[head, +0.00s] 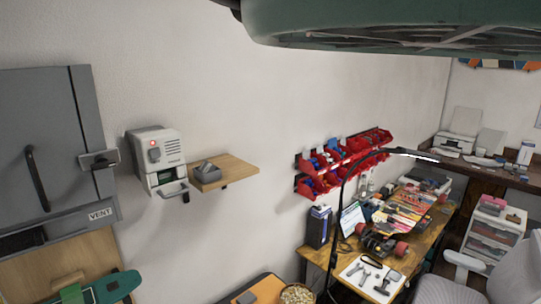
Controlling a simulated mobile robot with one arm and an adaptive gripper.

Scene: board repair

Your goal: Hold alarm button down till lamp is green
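A white box-shaped unit (158,150) is mounted on the wall left of centre in the head view. A round red lamp (153,144) is lit on its upper front; no green light shows. The unit has a small grey ledge or handle (173,188) low on its front. I cannot make out which part, if any, is the alarm button. A small grey device (207,172) sits on the wooden wall shelf (236,171) just right of the unit. My gripper is not in view.
A grey cabinet (75,150) marked VENT, with a handle, is left of the unit. Red parts bins (345,160) hang above a cluttered workbench (325,257) at right. A large dark green object (400,28) overhangs the top right. A bowl (297,294) stands at the bottom.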

